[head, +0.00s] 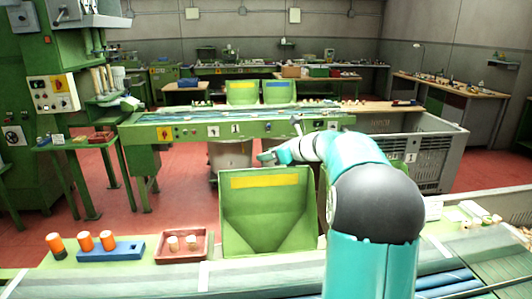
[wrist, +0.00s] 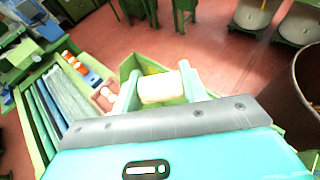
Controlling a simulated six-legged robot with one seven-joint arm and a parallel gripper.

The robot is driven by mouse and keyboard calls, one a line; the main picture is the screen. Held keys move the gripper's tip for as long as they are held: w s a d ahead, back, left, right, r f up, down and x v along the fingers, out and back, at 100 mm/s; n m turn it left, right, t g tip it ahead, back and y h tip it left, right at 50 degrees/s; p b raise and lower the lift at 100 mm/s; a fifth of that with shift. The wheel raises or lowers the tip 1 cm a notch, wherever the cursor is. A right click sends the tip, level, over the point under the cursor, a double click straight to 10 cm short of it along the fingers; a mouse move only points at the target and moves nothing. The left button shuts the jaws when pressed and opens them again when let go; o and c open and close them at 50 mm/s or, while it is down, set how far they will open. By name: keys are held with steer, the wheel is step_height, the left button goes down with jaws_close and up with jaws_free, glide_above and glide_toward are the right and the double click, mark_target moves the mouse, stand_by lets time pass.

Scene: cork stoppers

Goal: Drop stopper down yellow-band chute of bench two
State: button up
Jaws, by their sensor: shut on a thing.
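My gripper (wrist: 160,90) is shut on a pale cork stopper (wrist: 160,87), with one finger on each side of it. In the head view my gripper (head: 266,158) appears above the far edge of a green chute with a yellow band (head: 258,181); the stopper is not clear there. In the wrist view the green chute (wrist: 128,66) lies behind and below the stopper, partly hidden by the gripper. A second green chute to its right is mostly hidden by my arm. I cannot tell which bench is two.
A red tray (head: 208,252) with two stoppers and a blue block (head: 117,253) with orange-topped pieces are left of the near chute. Across the red floor, another bench (head: 190,133) carries a yellow-band chute (head: 243,92) and a blue-band chute (head: 279,92). A grey crate (head: 440,150) stands right.

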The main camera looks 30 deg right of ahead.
mark_target(269, 171)
steer(key=shift+w+a+f, duration=0.1)
steer(key=shift+a+f, duration=0.05)
steer(key=shift+f, duration=0.55)
step_height(269, 171, down, 5)
steer(key=shift+r, duration=0.2)
steer(key=o, duration=1)
steer(key=v, duration=1.4)
